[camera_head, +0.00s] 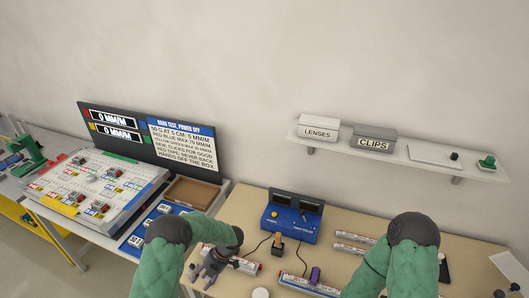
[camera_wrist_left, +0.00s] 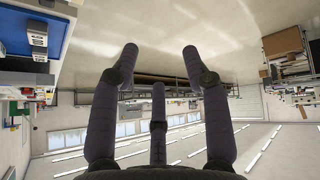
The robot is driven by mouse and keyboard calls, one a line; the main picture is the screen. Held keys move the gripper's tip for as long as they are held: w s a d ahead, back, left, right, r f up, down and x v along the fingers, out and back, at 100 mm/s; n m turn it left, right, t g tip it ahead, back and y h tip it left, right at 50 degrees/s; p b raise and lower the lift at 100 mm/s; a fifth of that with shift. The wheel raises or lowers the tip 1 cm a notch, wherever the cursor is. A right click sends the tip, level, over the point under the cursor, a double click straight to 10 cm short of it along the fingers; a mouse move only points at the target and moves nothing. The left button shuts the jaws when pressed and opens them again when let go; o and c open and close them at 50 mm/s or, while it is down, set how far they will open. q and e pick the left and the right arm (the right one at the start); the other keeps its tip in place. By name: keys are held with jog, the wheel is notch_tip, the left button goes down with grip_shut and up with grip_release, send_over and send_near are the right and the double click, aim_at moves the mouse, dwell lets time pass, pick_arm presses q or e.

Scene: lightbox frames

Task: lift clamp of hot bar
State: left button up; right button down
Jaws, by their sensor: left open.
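A small purple upright piece (camera_head: 315,275) stands at a white, blue and red bar (camera_head: 308,285) near the table's front; it looks like a clamp, but I cannot tell surely. Other similar bars (camera_head: 352,237) lie further back on the right. My left gripper (camera_head: 205,277) is over the table's left part, beside another such bar (camera_head: 246,266), apart from and left of the purple piece. In the left wrist view its fingers (camera_wrist_left: 160,65) are spread and empty. My right arm's elbow shows at the right; its gripper is out of view.
A blue box with two displays (camera_head: 290,219) stands on the tan table (camera_head: 340,220), with a cable to a small orange-brown and black piece (camera_head: 278,246). A sign board (camera_head: 150,140) and parts tray (camera_head: 95,185) stand left. A shelf (camera_head: 400,153) holds two labelled boxes.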

pick_arm(q)
jog(key=w+a+f+m+t, duration=0.1)
jog(key=a+f+m+t, duration=0.1)
jog(key=a+m+t, duration=0.25)
jog(key=s+d+f+m+t+h, duration=0.35)
jog(key=s+d+m+h, duration=0.25)
jog(key=s+d+m, duration=0.5)
jog(key=s+d+r+m+g+h, duration=0.1)
jog(key=s+d+m+g+h, duration=0.15)
jog(key=s+m, duration=0.35)
jog(key=s+d+r+m+g+h, duration=0.15)
jog(key=s+d+m, duration=0.25)
jog(key=s, duration=0.4)
notch_tip(320, 180, down, 29)
jog(key=w+b, duration=0.1)
jog(key=b, duration=2.8)
jog(key=shift+f+h, duration=0.2)
jog(key=shift+h, duration=0.1)
jog(key=shift+w+n, duration=0.1)
jog(key=shift+n, duration=0.15)
